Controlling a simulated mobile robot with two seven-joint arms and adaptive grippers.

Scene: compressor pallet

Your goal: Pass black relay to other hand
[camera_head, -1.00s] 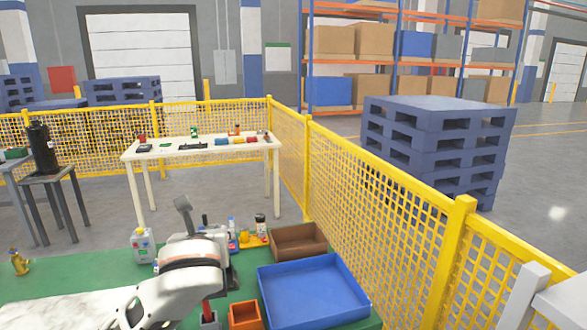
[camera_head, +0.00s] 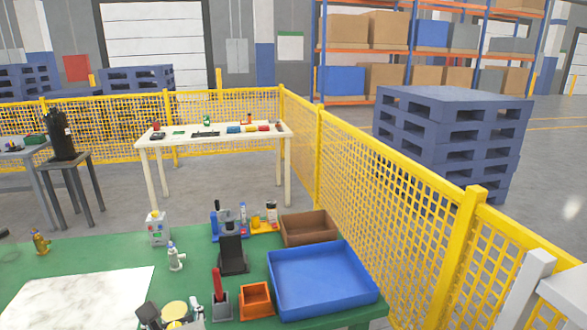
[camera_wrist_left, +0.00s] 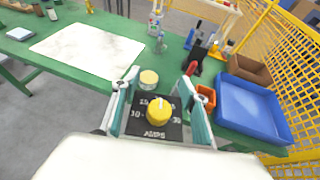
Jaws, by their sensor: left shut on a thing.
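The black relay (camera_wrist_left: 140,126) is a dark square block with a yellow dial and the word AMPS on its face. It shows large in the left wrist view. My left gripper (camera_wrist_left: 156,88) has one finger on each side of it and is shut on it. A pale yellow round cap (camera_wrist_left: 149,78) shows just beyond the dial; I cannot tell whether it is part of the relay. In the head view the relay (camera_head: 148,313) and the left gripper (camera_head: 174,318) are at the bottom edge, partly cut off. My right gripper is not in view.
The green table (camera_head: 110,249) holds a white marble-like plate (camera_head: 85,290), a blue tray (camera_head: 320,305), a brown bin (camera_head: 308,238), an orange bin (camera_head: 256,310), a grey holder with a red handle (camera_head: 220,300) and a black stand (camera_head: 233,262). A yellow fence (camera_head: 375,175) stands to the right.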

